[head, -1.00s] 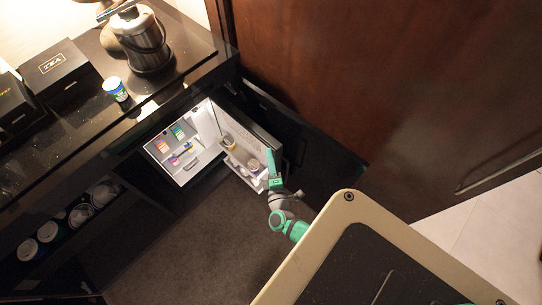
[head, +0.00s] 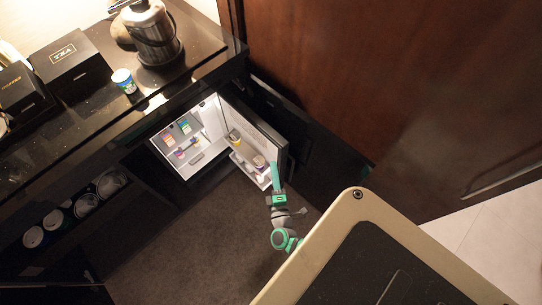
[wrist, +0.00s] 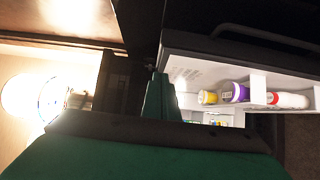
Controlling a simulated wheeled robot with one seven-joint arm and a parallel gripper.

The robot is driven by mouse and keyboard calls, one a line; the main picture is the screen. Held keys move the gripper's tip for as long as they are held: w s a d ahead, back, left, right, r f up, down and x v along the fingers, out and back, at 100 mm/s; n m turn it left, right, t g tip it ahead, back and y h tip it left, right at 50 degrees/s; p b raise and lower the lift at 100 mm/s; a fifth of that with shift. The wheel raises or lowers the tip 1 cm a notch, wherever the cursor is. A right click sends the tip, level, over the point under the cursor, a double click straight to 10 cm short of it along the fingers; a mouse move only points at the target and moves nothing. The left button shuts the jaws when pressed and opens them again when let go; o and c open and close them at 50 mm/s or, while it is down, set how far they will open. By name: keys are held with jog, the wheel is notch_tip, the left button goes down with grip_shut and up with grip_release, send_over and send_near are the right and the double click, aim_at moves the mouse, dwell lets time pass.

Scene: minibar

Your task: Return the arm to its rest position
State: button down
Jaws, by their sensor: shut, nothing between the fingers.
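My gripper (head: 275,174) is shut and empty, just in front of the open minibar door at the centre of the head view. Its green finger (wrist: 160,98) also shows in the wrist view, with the minibar door (wrist: 200,62) to its right. In the head view the minibar door (head: 262,140) stands open, with containers on its shelves. The lit minibar interior (head: 197,160) holds several small colourful items. I cannot tell whether the fingertips touch the door.
A black counter (head: 95,122) holds a small can (head: 124,81), a tea box (head: 70,66) and a metal pot (head: 152,34). A lower shelf holds cups (head: 86,204). A wooden panel (head: 340,70) stands at the right. The carpet (head: 190,250) is clear.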

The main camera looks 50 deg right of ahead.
jog(key=shift+s+a, duration=0.3)
jog(key=shift+s, duration=0.55)
jog(key=shift+s+a, duration=0.25)
jog(key=shift+s, duration=0.6)
jog(key=shift+s+a, duration=0.3)
jog(key=shift+s, duration=0.55)
jog(key=s+a+f+m+g+y, duration=0.35)
jog(key=s+a+y, duration=0.45)
jog(key=s+a, duration=0.5)
jog(key=w+a+r+m+t+y, duration=0.1)
jog(key=a+r+y, duration=0.1)
jog(key=a+r, duration=0.4)
jog(key=w+a+r+m+t+y, duration=0.1)
jog(key=a+r+y, duration=0.15)
jog(key=a, duration=0.55)
jog(key=a+r+m+t, duration=0.1)
jog(key=r+m, duration=0.1)
jog(key=r, duration=0.5)
jog(key=w+a+r+m+t, duration=0.1)
jog(key=a+r+m+t, duration=0.1)
jog(key=r, duration=0.6)
jog(key=shift+w+a+h, duration=0.25)
jog(key=shift+w+h, duration=0.05)
jog(key=shift+h, duration=0.05)
